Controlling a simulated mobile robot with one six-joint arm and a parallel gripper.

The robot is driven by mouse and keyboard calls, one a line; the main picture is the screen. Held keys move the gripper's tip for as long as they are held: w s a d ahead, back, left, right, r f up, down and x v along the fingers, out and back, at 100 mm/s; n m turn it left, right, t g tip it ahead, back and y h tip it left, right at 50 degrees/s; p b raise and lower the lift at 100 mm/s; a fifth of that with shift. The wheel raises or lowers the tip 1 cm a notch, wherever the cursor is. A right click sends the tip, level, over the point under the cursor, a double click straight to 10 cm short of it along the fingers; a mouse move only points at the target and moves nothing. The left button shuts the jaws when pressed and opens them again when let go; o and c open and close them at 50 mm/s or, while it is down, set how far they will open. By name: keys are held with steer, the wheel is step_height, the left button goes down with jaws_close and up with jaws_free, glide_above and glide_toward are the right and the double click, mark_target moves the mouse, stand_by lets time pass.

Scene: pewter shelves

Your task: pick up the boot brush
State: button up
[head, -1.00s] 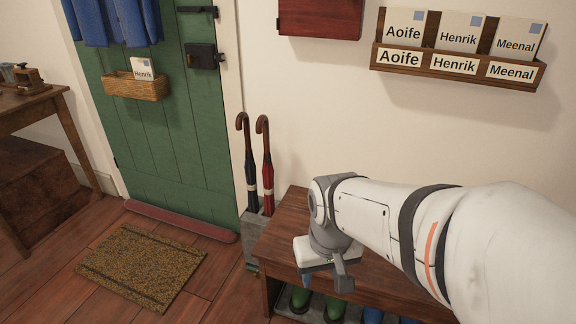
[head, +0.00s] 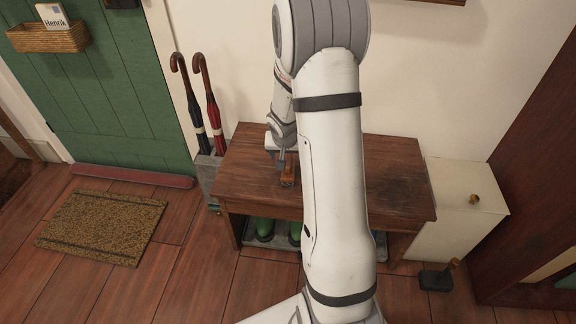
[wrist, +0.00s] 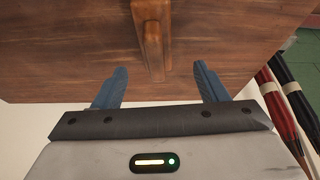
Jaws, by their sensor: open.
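A small brown wooden piece that looks like the boot brush (head: 289,178) lies on the dark wooden bench (head: 390,190), near its left part. In the wrist view, the brush (wrist: 152,40) shows a flat body with a raised, rounded handle. My gripper (wrist: 160,82) is open and empty. Its two blue fingers are spread apart, with the brush beyond their tips and roughly centred between them. In the head view, my gripper (head: 281,160) is just above the bench beside the brush, partly hidden by my arm.
Two umbrellas (head: 208,110) stand in a grey holder left of the bench. Green boots (head: 265,229) sit under it. A cream cabinet (head: 465,205) with a brass knob is at right. A dark block with a wooden handle (head: 437,280) lies on the floor. A doormat (head: 100,225) lies at left.

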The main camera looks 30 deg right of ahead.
mark_target(288, 159)
steer(key=b+x, duration=0.1)
steer(key=x, duration=0.1)
steer(key=b+x, duration=0.1)
steer(key=x, duration=0.3)
steer(key=shift+s+d+f+b, duration=0.2)
steer(key=shift+f+b, duration=0.2)
steer(key=shift+w+d+f, duration=0.1)
steer(key=shift+w+f, duration=0.1)
steer(key=shift+f, duration=0.1)
steer(key=c, duration=1.1)
